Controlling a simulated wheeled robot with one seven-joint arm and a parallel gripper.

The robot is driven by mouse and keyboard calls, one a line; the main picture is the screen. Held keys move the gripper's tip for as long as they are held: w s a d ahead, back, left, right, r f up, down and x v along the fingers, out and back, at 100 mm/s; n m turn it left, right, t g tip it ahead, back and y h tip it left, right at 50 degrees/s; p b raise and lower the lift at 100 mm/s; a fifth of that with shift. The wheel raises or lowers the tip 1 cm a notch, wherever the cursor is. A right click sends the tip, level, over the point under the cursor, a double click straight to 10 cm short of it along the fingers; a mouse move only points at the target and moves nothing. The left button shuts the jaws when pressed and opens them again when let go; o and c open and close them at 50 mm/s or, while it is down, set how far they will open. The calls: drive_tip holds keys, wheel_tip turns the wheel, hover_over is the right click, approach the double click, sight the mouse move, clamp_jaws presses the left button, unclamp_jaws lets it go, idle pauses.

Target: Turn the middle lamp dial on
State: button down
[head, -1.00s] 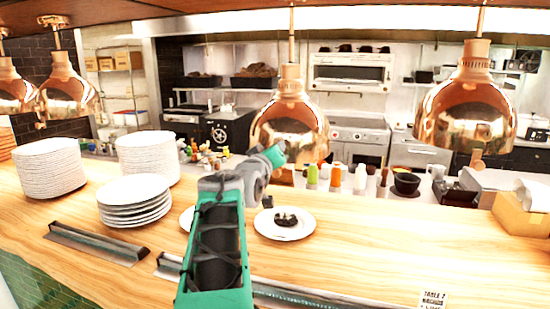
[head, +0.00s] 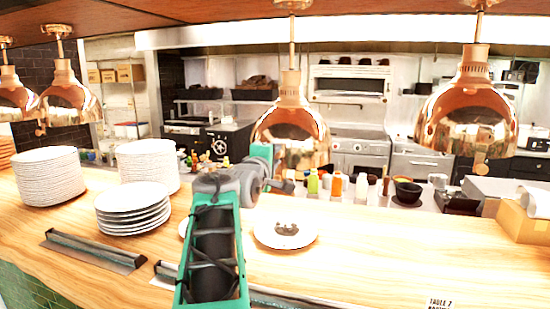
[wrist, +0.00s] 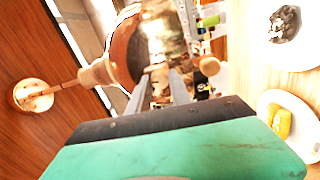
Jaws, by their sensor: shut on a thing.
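The middle copper lamp (head: 291,128) hangs over the counter in the head view. In the wrist view it appears on its side (wrist: 128,48), close in front of my gripper (wrist: 163,78). A round tan knob, the middle lamp dial (wrist: 208,66), shows beside the lamp's rim, just right of my fingers. My gripper is shut on what I take to be the dial; the exact contact is hard to make out. In the head view my gripper (head: 288,187) is at the lamp's lower rim, and the dial is mostly hidden there.
The right lamp (head: 468,115) and left lamps (head: 68,98) hang alongside. Below my arm stands a plate with dark food (head: 262,236). Plate stacks (head: 148,165) stand on the left. Bottles (head: 336,185) stand behind the counter.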

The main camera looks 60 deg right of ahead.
drive_tip(key=shift+f+n, duration=0.2)
drive_tip(key=shift+n, duration=1)
drive_tip(key=c, duration=1.2)
unclamp_jaws()
drive_tip(key=shift+r, duration=0.1)
drive_tip(key=a, duration=0.2)
drive_tip(key=a+b, duration=0.1)
drive_tip(key=a, duration=0.2)
drive_tip(key=s+a+b, duration=0.1)
drive_tip(key=a, duration=0.2)
drive_tip(key=shift+s+r, duration=0.1)
drive_tip(key=shift+r, duration=0.05)
drive_tip(key=shift+d, duration=0.1)
